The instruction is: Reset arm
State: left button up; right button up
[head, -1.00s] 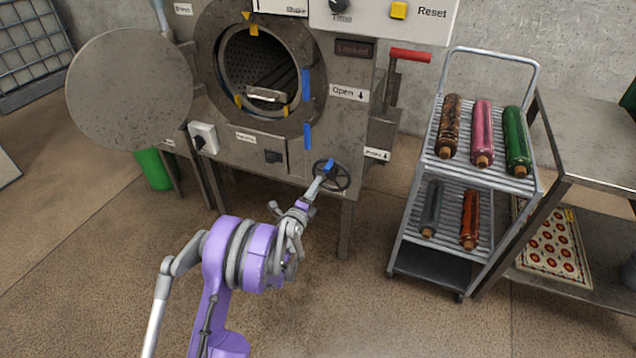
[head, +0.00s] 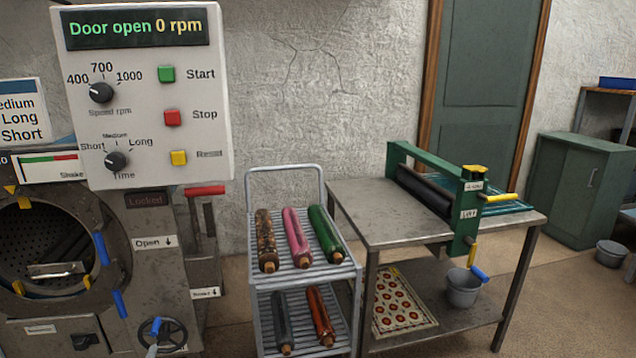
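A grey tip (head: 152,350), apparently of my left gripper, shows at the bottom edge of the head view. It is right by the blue knob (head: 156,326) of the dark handwheel (head: 172,335) on the machine's front. Whether it touches or grips the knob is too small to tell, and most of that arm is below the frame. My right gripper is not in view. The machine's control panel (head: 140,90) reads "Door open 0 rpm".
The machine drum (head: 45,250) is open at left. A wire cart (head: 255,300) holds several rolled rugs beside it. A metal table (head: 385,215) with a green roller press (head: 465,225) stands right of the cart. A bucket (head: 463,290) is on its lower shelf. Floor at front right is clear.

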pick_arm(q)
jog(key=s+d+f+n+g+h, duration=0.1)
jog(key=s+d+n+g+h, duration=0.15)
jog(key=s+d, duration=0.65)
jog(key=s+d+f+n+g+h, duration=0.15)
jog(key=s+d+n+g, duration=0.3)
jog(key=s, duration=0.85)
jog(key=s+d+f+n+g+h, duration=0.1)
jog(key=s+d+n+g, duration=0.15)
jog(key=s+d, duration=0.6)
notch_tip(320, 180, up, 24)
jog(key=s+a+t+p, duration=0.1)
jog(key=p, duration=2)
jog(key=shift+r+p, duration=0.2)
jog(key=shift+p, duration=0.2)
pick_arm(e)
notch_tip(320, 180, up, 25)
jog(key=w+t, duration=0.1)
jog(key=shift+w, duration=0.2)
pick_arm(q)
jog(key=shift+s+a, duration=0.1)
jog(key=shift+s, duration=0.1)
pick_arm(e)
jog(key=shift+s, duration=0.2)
pick_arm(q)
jog(key=shift+w, duration=0.1)
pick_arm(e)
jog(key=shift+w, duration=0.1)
